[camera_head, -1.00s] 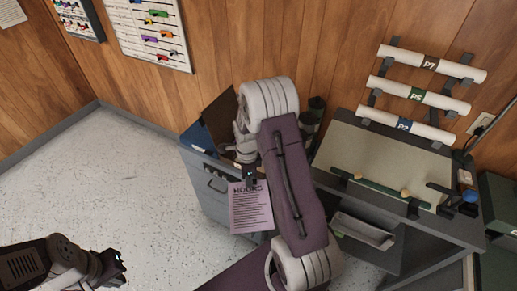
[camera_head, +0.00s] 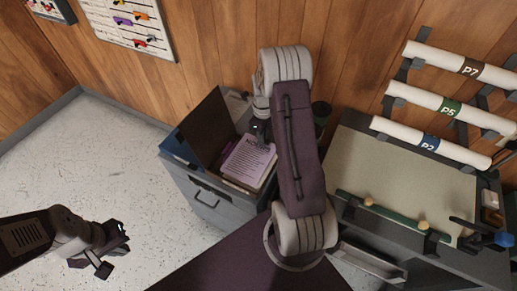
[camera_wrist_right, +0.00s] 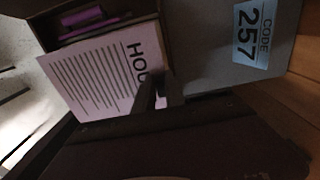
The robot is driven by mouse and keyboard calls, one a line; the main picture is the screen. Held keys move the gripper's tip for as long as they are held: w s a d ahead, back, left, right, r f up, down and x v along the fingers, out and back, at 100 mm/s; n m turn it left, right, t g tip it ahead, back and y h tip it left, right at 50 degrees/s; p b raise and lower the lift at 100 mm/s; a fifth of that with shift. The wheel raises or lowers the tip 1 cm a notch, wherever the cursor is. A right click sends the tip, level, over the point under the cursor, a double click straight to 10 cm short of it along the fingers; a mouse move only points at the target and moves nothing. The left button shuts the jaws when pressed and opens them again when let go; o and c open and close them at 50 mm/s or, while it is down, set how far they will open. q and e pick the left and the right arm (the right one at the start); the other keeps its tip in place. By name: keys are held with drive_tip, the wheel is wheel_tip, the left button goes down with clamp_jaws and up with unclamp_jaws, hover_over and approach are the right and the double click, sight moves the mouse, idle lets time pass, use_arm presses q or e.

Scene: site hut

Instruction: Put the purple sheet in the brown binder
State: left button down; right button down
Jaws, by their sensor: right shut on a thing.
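The purple sheet (camera_head: 248,163), printed with the title HOURS, lies over the opened binder on top of the grey cabinet. The brown binder (camera_head: 204,128) has its cover raised on the left side of the sheet. My right gripper (camera_head: 262,142) is shut on the title edge of the sheet, partly hidden by my arm. In the right wrist view the sheet (camera_wrist_right: 95,78) looks flat, with the fingers (camera_wrist_right: 158,95) at its title edge. Whether it rests fully inside the binder is unclear. My left gripper (camera_head: 112,250) hangs over the floor at lower left, away from the sheet.
A blue binder or folder (camera_head: 178,148) stands left of the brown cover. The grey cabinet (camera_head: 205,197) supports them. A desk with a pale board (camera_head: 395,165) stands at right, below rolled plans (camera_head: 445,105).

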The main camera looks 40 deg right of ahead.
drive_tip(key=shift+w+d+f, duration=0.15)
drive_tip(key=shift+f, duration=0.25)
drive_tip(key=shift+w+d+f, duration=0.1)
drive_tip(key=shift+f, duration=0.25)
drive_tip(key=f, duration=0.3)
drive_tip(key=shift+s+a, duration=0.25)
drive_tip(key=shift+w+d+f, duration=0.15)
drive_tip(key=shift+w+f, duration=0.05)
drive_tip(key=shift+f, duration=0.1)
drive_tip(key=shift+s+f+b, duration=0.15)
drive_tip(key=shift+f+b, duration=0.2)
drive_tip(key=shift+f, duration=0.15)
drive_tip(key=shift+s, duration=0.1)
drive_tip(key=c, duration=1.4)
unclamp_jaws()
drive_tip(key=shift+a+r, duration=0.1)
drive_tip(key=shift+a, duration=0.15)
